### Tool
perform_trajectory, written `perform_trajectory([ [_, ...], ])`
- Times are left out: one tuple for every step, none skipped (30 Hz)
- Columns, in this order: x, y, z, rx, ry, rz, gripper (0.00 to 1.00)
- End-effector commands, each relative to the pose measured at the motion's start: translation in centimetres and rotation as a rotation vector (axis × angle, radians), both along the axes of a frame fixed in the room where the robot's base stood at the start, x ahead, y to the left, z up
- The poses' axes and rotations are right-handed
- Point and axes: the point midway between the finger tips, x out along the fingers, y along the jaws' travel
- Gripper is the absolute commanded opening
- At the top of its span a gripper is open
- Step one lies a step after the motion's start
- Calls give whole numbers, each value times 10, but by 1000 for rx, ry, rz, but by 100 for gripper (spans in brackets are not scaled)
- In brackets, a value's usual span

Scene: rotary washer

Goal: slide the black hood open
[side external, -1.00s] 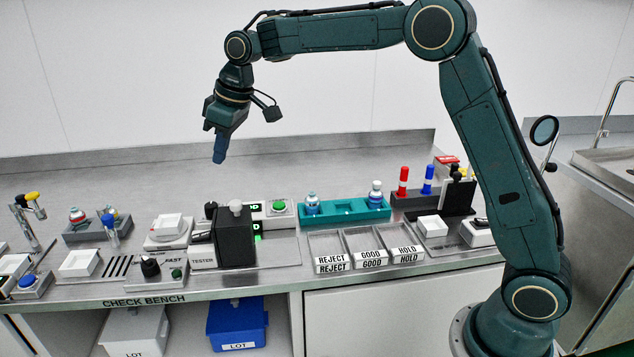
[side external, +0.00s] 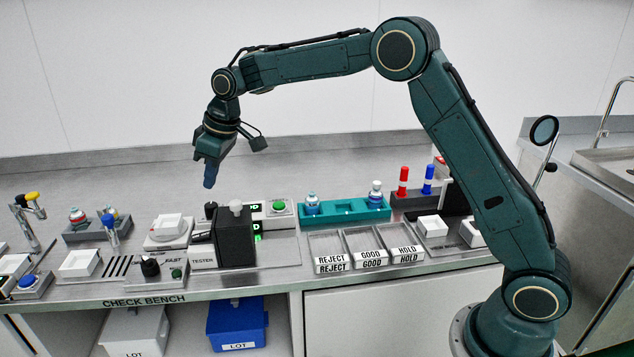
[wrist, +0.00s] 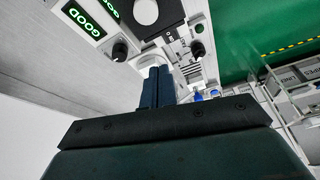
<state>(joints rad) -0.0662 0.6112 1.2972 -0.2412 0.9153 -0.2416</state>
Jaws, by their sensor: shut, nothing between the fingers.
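The black hood (side external: 234,243) is an upright dark box on the tester, with a pale round knob (side external: 235,206) on top. A green-lit display shows partly behind it. My gripper (side external: 209,184) hangs above and a little left of the hood in the side view, apart from it. Its blue fingers are shut with nothing between them. In the wrist view the closed fingers (wrist: 158,80) point toward the bench, and the dark hood (wrist: 172,14) with its pale round knob shows at the top edge.
A green button (side external: 278,207) and a teal rack (side external: 345,210) with bottles stand to the right. REJECT, GOOD and HOLD trays (side external: 367,263) lie right of the hood.

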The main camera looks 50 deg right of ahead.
Motion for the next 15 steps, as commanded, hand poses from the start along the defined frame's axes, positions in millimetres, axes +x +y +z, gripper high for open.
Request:
perform_trajectory([
  [2,2,-8,0,2,0,0],
  [3,3,-13,-1,3,0,0],
  [5,3,-18,0,4,1,0],
  [6,4,-22,0,2,1,0],
  [7,5,-26,0,2,1,0],
  [9,6,-31,0,3,2,0],
  [10,6,-34,0,3,2,0],
  [11,7,-38,0,2,1,0],
  [12,8,-42,0,1,1,0],
  [13,8,-46,0,2,1,0],
  [14,9,-49,-1,3,1,0],
  [11,6,-47,-1,0,0,0],
  [9,5,-46,0,-1,-1,0],
  [7,4,-46,0,-1,-1,0],
  [5,2,-46,0,-1,-1,0],
])
